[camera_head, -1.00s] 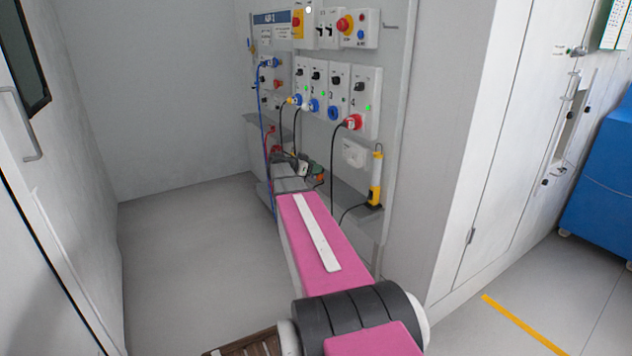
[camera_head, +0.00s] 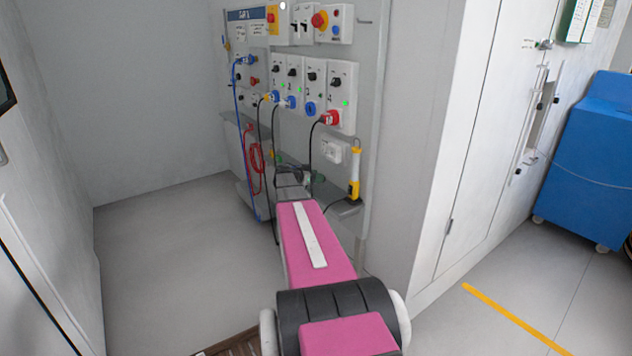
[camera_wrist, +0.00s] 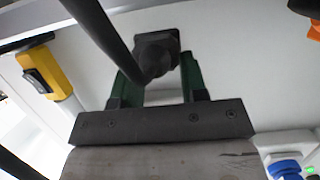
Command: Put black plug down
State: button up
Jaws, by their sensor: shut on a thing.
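The black plug (camera_wrist: 157,48) is between the green fingers of my gripper (camera_wrist: 157,78) in the wrist view, with its thick black cable running to the upper left across the view. The fingers are shut on it. In the head view my gripper (camera_head: 312,179) is low in front of the wall panel, near the grey shelf (camera_head: 347,209). The plug is too small and too covered to make out there. Whether it touches the shelf or panel cannot be told.
A yellow lamp (camera_head: 355,175) stands on the shelf's right end, also in the wrist view (camera_wrist: 45,72). A red plug (camera_head: 329,117) and blue plugs (camera_head: 289,102) sit in the sockets above. Black cables, a blue cable (camera_head: 238,120) and a red coiled cable (camera_head: 254,158) hang nearby.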

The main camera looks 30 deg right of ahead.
jog(key=shift+f, duration=0.95)
jog(key=shift+f, duration=0.15)
jog(key=o, duration=1.2)
jog(key=shift+c, duration=0.2)
jog(key=shift+a+r, duration=0.2)
jog(key=w+v, duration=0.1)
jog(key=v, duration=1)
jog(key=s+a+f+n+y, duration=0.4)
jog(key=s+a, duration=0.4)
jog(key=a, duration=0.3)
jog(key=s+a+f+n+y, duration=0.4)
jog(key=s+a+n, duration=0.3)
jog(key=s+a, duration=0.2)
jog(key=s+a+f+n+y, duration=0.4)
jog(key=s+a+n+y, duration=0.2)
jog(key=a, duration=0.8)
jog(key=s, duration=0.2)
jog(key=shift+s+g, duration=0.25)
jog(key=shift+g, duration=0.15)
